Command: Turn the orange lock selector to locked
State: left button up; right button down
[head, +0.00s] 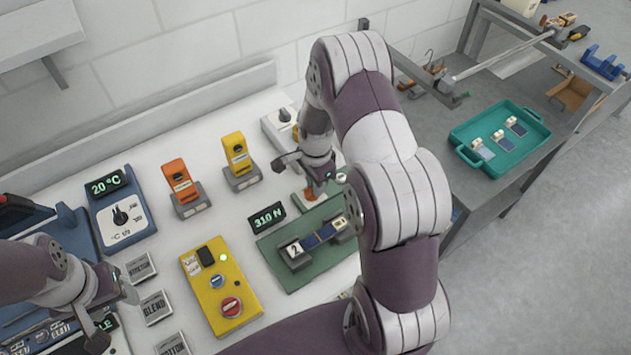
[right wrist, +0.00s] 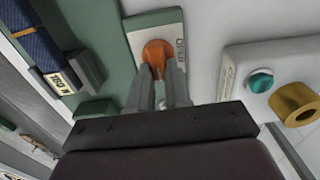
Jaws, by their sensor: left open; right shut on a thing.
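The orange lock selector (right wrist: 157,52) sits on a small pale plate (right wrist: 168,28) fixed to the green fixture in the right wrist view. In the head view a bit of orange (head: 310,194) shows under my right gripper, and the rest is hidden by the arm. My right gripper (right wrist: 161,80) is shut on the selector, one finger on each side. My left gripper (head: 108,312) is open and empty at the lower left, away from the selector.
A teal tray (head: 540,133) lies on the right-hand table.

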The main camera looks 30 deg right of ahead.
dwell(0.5)
jog(key=c, duration=1.1)
grip_release()
jog(key=shift+a, duration=0.1)
jog(key=shift+o, duration=0.2)
jog(key=shift+r, duration=0.1)
jog(key=shift+r, duration=0.35)
notch_tip(320, 180, up, 12)
jog(key=b, duration=0.2)
